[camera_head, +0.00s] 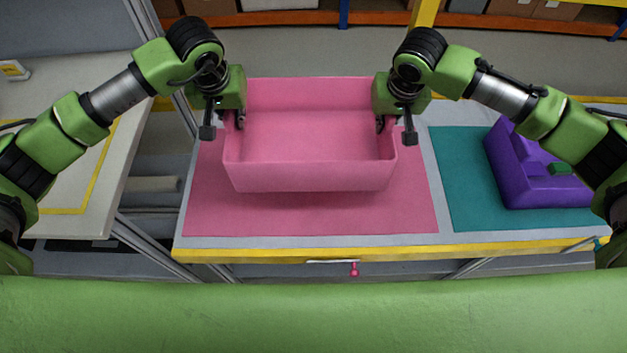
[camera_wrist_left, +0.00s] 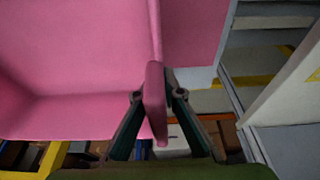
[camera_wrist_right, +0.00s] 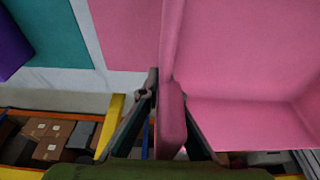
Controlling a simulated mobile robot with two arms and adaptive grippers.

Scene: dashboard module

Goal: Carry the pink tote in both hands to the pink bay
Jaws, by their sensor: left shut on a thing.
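The pink tote (camera_head: 310,177) is an open, empty box over the pink bay (camera_head: 405,215), a pink mat on the grey table. A soft shadow below its front wall suggests that it hangs a little above the mat, roughly level. My left gripper (camera_head: 238,120) is shut on the tote's left side wall; the left wrist view shows its fingers on both sides of a pink grip piece (camera_wrist_left: 155,100). My right gripper (camera_head: 383,122) is shut on the right side wall, its fingers likewise around a pink piece (camera_wrist_right: 171,120). The tote's underside is hidden.
A teal mat (camera_head: 465,185) with a purple tote (camera_head: 525,175) lies to the right. A pale table (camera_head: 60,185) with yellow lines stands at the left across a gap. The bay table has a yellow front edge (camera_head: 330,251). Shelves with boxes (camera_head: 555,10) stand behind.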

